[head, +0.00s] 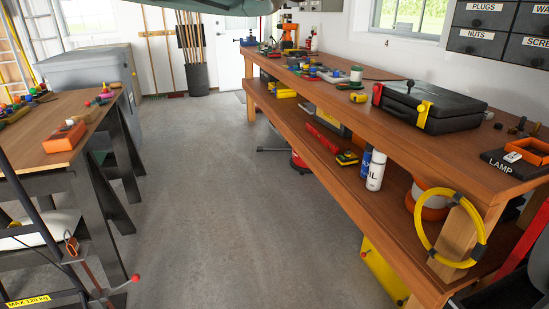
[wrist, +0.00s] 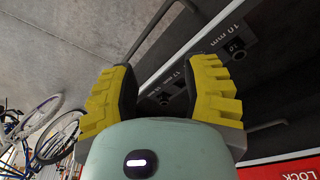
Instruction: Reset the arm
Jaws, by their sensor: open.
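My gripper (wrist: 160,80) shows in the wrist view, with two ridged yellow fingers spread apart on a pale green body. It is open and nothing is between the fingers. Behind the right finger is a dark panel (wrist: 255,25) with sockets and size labels such as "10 mm". Whether the fingers touch this panel cannot be told. My gripper cannot be made out in the head view.
A long wooden workbench (head: 400,97) with a lower shelf runs along the right, holding a black case (head: 430,105) and tools. A wooden table (head: 55,120) stands left. The concrete floor (head: 220,190) between them is clear. Bicycles (wrist: 45,130) show in the wrist view.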

